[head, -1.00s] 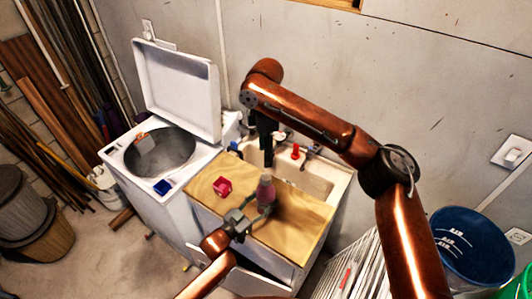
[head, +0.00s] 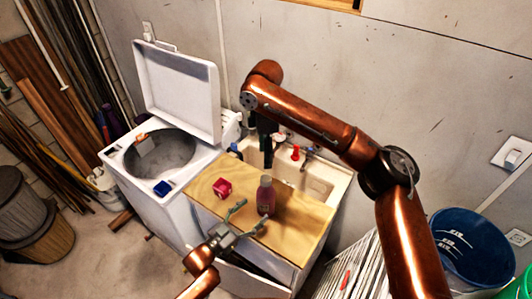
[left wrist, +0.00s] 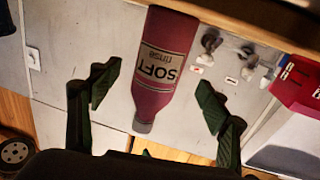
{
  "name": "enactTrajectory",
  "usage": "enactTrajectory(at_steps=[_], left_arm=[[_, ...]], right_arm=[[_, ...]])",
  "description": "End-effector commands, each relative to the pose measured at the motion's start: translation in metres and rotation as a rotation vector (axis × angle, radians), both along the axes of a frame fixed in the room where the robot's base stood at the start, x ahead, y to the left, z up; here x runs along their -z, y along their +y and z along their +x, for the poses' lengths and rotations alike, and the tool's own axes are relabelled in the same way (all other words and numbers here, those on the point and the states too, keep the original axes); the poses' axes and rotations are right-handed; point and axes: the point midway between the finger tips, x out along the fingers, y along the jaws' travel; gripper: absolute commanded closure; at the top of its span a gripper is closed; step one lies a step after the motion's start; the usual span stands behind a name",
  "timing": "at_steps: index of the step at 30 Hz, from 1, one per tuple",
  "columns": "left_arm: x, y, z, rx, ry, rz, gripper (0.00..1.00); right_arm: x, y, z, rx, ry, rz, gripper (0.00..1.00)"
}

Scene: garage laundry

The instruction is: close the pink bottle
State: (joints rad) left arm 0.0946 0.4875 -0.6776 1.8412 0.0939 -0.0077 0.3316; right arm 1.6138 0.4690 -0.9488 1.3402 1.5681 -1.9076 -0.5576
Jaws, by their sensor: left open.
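The pink bottle (head: 265,197) stands upright on the wooden counter (head: 300,214), with a greyish top end. In the left wrist view the bottle (left wrist: 164,68) appears upside down, with a "SOFT rinse" label and its grey end (left wrist: 143,127) towards the gripper's palm. I cannot tell whether that end is a seated cap. My left gripper (head: 252,214) is open and empty, low in front of the bottle; its fingers (left wrist: 159,77) show on either side of the bottle, apart from it. My right gripper (head: 266,141) hangs over the sink area, its jaws too dark to read.
A pink-red box (head: 222,188) sits on the counter left of the bottle. The sink (head: 316,187) with a red-topped item (head: 295,152) is behind. A blue bin (head: 474,252) is right.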

Motion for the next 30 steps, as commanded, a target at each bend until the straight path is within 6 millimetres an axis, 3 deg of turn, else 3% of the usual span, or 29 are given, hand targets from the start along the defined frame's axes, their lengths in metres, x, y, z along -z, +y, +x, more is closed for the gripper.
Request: enactTrajectory(at_steps=[3,9,30], left_arm=[[0.001,0.016,-0.018,-0.001,0.001,0.001,0.30],[0.000,0.032,-0.034,0.000,0.000,0.000,0.30],[0.000,0.035,-0.038,-0.002,0.000,-0.001,0.30]], right_arm=[[0.000,0.000,0.000,0.000,0.000,0.000,0.52],[0.000,0.000,0.000,0.000,0.000,0.000,0.52],[0.000,0.001,0.000,-0.002,0.000,0.000,0.52]])
